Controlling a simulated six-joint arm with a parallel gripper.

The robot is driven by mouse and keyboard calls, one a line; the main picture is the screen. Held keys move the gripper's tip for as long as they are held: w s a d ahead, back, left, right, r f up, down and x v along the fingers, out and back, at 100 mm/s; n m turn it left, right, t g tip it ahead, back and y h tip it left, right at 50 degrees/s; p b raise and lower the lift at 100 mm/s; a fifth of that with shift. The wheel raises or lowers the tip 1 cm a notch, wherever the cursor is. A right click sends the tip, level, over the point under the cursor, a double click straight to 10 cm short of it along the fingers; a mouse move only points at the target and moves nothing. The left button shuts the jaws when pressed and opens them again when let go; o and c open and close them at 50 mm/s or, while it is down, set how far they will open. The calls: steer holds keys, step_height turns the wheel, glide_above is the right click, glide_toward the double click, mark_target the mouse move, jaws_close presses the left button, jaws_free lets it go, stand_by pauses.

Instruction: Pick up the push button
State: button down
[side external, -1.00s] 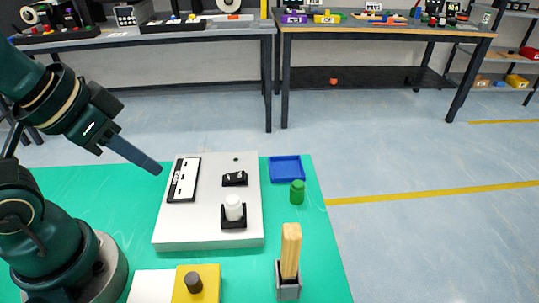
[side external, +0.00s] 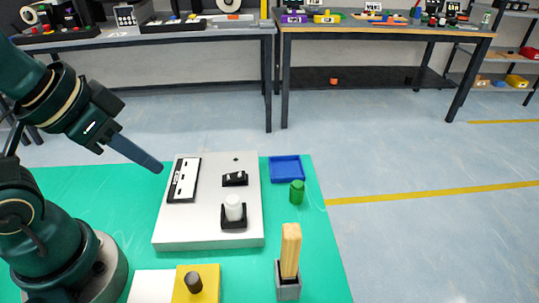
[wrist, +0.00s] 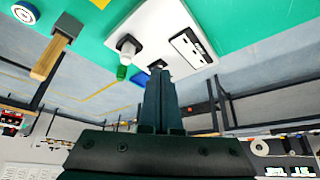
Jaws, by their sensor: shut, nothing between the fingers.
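A yellow block (side external: 208,292) with a dark round knob (side external: 194,282) on top, resembling a push button, is at the bottom edge of the side view. My gripper (side external: 158,168) is shut and empty, above the left edge of the light-grey board, apart from both. Its closed fingers also show in the wrist view (wrist: 158,78).
The grey board (side external: 205,225) carries a white panel (side external: 184,180), a black switch (side external: 235,179) and a white cylinder (side external: 234,208) in a black holder. A green cylinder (side external: 297,192), a blue tray (side external: 287,169) and a wooden stick (side external: 290,250) in a grey holder stand to its right.

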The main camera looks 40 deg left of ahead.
stand_by(0.3)
steer(key=c, duration=0.6)
jaws_free()
